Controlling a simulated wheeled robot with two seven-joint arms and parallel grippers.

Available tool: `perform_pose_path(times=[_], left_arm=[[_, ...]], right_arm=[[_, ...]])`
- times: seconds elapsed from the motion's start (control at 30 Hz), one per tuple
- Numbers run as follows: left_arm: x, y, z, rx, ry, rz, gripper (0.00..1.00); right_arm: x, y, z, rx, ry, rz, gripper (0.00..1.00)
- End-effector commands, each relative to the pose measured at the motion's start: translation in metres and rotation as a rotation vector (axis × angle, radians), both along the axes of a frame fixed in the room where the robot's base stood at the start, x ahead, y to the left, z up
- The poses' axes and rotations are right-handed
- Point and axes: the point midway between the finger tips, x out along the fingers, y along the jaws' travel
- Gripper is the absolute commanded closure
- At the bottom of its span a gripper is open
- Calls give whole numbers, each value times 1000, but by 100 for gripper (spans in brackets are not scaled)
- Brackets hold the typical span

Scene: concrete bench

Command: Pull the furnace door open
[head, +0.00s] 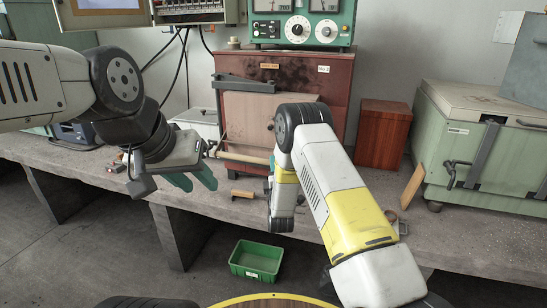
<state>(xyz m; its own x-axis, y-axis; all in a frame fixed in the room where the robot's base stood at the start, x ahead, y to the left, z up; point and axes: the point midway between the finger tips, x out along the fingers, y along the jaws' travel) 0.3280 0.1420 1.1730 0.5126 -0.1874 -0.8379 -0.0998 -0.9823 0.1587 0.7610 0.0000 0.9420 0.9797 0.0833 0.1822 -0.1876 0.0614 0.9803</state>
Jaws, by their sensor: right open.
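The furnace (337,80) is a reddish-brown box with dark soot stains on its front, at the back middle of the bench. Its pale tan door (245,115) looks shut, and my right arm covers its right part. A pale horizontal handle bar (243,158) runs across the door's lower part. My left gripper (203,188) is in front of and left of the door, below the bar. Its green fingers are apart, empty and clear of the bar.
A green control box (300,20) with dials stands on the furnace. A reddish wooden block (384,135) and a large green chest (480,150) stand to the right. A small tool (243,194) lies on the concrete bench (95,170). A green bin (257,260) is on the floor.

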Motion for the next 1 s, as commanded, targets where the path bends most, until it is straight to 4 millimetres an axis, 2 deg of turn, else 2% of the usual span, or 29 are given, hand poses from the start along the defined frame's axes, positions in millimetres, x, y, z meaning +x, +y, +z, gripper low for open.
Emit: perform_pose_path(times=[0.1, 0.3, 0.43, 0.67, 0.7, 0.93, 1.0], left_arm=[[0, 0, 0, 0, 0, 0, 64], [0, 0, 0, 0, 0, 0, 64], [0, 0, 0, 0, 0, 0, 64], [0, 0, 0, 0, 0, 0, 64], [0, 0, 0, 0, 0, 0, 64], [0, 0, 0, 0, 0, 0, 64], [0, 0, 0, 0, 0, 0, 64]], right_arm=[[21, 1, 4, 2, -1, -3, 54], [46, 4, 9, 2, -1, 0, 54], [53, 4, 10, 1, 1, 0, 54], [54, 4, 10, 1, 2, 1, 54], [54, 4, 10, 1, 2, 1, 56], [54, 5, 10, 1, 2, 1, 100], [54, 5, 10, 1, 2, 1, 100]])
